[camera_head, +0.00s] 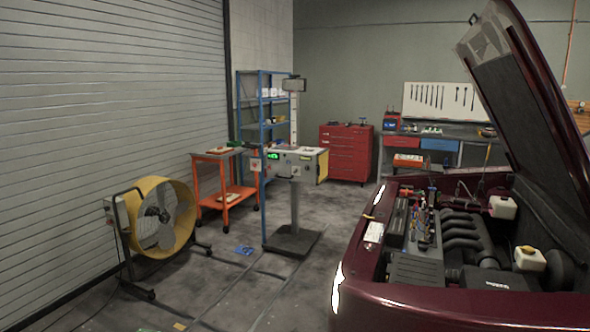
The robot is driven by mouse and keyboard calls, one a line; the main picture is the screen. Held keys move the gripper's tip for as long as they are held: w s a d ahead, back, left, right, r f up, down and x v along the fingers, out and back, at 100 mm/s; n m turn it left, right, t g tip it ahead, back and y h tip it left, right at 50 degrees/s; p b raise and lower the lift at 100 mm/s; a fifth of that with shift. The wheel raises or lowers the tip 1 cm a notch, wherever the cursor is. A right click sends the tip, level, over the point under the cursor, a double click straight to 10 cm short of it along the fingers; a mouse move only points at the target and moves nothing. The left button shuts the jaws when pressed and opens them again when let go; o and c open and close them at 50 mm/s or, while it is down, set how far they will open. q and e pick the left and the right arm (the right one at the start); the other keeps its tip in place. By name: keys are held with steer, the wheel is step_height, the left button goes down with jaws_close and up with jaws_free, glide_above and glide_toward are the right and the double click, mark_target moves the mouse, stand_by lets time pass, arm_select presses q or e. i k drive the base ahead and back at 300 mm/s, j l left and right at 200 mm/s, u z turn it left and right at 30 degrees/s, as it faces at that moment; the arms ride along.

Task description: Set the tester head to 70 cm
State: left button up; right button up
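The tester stands in the middle of the view on a dark base plate (291,241) with an upright column (294,204). Its boxy grey tester head (292,167) sits partway up the column, with a small green lit display (273,156) on its front and a yellow side. A dark block (294,85) tops the column. A blue upright post (263,200) stands at the head's left. The display's figures and any height scale are too small to read. Neither of my grippers is in view.
A car with its bonnet raised (540,100) fills the right side. A yellow fan (163,217) stands at the left, an orange cart (222,180) behind. A blue object (244,250) lies near floor rails. A red tool cabinet (345,152) stands at the back.

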mark_target(279, 170)
steer(key=i+j+u, duration=0.3)
steer(key=i, duration=0.5)
steer(key=i+j+u, duration=0.15)
steer(key=i+u, duration=0.2)
steer(key=i, duration=0.5)
steer(key=i+z, duration=0.2)
steer(key=i, duration=0.45)
steer(key=i+z, duration=0.2)
steer(key=i, duration=0.4)
steer(key=i+j+z, duration=0.15)
steer(key=i, duration=0.5)
steer(key=i+j+z, duration=0.2)
steer(key=i, duration=0.45)
steer(key=i+l+u, duration=0.15)
steer(key=i+l, duration=0.3)
steer(key=i, duration=0.25)
steer(key=i+l+u, duration=0.15)
steer(key=i+l, duration=0.4)
steer(key=i, duration=0.15)
steer(key=i+l+z, duration=0.1)
steer(key=l, duration=0.3)
steer(key=i+l+z, duration=0.1)
steer(key=l, duration=0.25)
steer(key=i+l+z, duration=0.15)
steer(key=i+l, duration=0.1)
steer(key=l, duration=0.1)
